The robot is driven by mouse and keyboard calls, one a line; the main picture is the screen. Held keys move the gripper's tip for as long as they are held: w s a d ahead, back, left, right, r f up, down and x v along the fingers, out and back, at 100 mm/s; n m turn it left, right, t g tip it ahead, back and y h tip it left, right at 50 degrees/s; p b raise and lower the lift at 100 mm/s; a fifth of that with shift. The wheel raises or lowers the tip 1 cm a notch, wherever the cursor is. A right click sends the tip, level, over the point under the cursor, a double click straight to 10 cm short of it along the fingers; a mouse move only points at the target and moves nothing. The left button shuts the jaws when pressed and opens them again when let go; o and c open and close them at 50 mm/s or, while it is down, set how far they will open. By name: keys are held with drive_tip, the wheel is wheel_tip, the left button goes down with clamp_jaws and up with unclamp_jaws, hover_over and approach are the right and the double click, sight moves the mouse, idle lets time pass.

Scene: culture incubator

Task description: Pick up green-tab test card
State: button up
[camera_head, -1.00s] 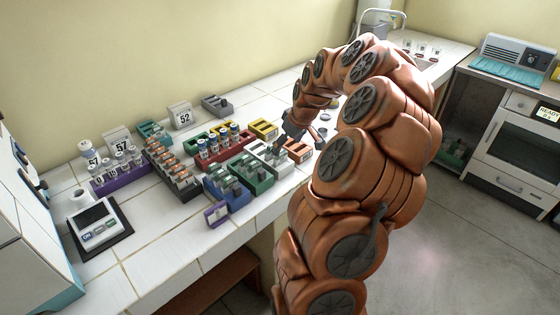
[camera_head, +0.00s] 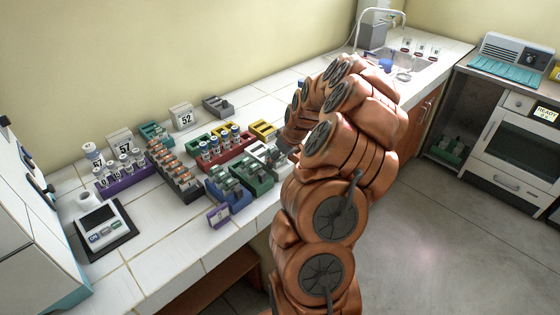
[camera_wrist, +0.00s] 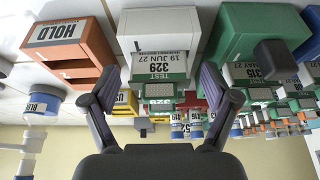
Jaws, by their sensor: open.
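A white holder (camera_wrist: 140,28) fills the upper middle of the wrist view, which looks upside down. A card (camera_wrist: 160,62) with a green TEST band, marked 329 and 19 JUN 27, shows at it, with a green tab (camera_wrist: 158,90) below in the picture. My gripper (camera_wrist: 160,74) is open, with one dark finger on each side of this card and tab. I see no clear contact. In the head view my gripper (camera_head: 284,152) is over the counter beside the white holder (camera_head: 260,150), and its fingertips are hard to make out.
An orange HOLD box (camera_wrist: 68,45) and a green box (camera_wrist: 250,30) with a card marked 315 flank the white holder. Blue (camera_head: 236,203) and green (camera_head: 262,186) holders stand near the counter's front edge. A purple block (camera_head: 218,215) stands at the edge.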

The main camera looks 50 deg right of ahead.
drive_tip(key=shift+w+f, duration=0.1)
drive_tip(key=shift+f, duration=0.05)
drive_tip(key=c, duration=1)
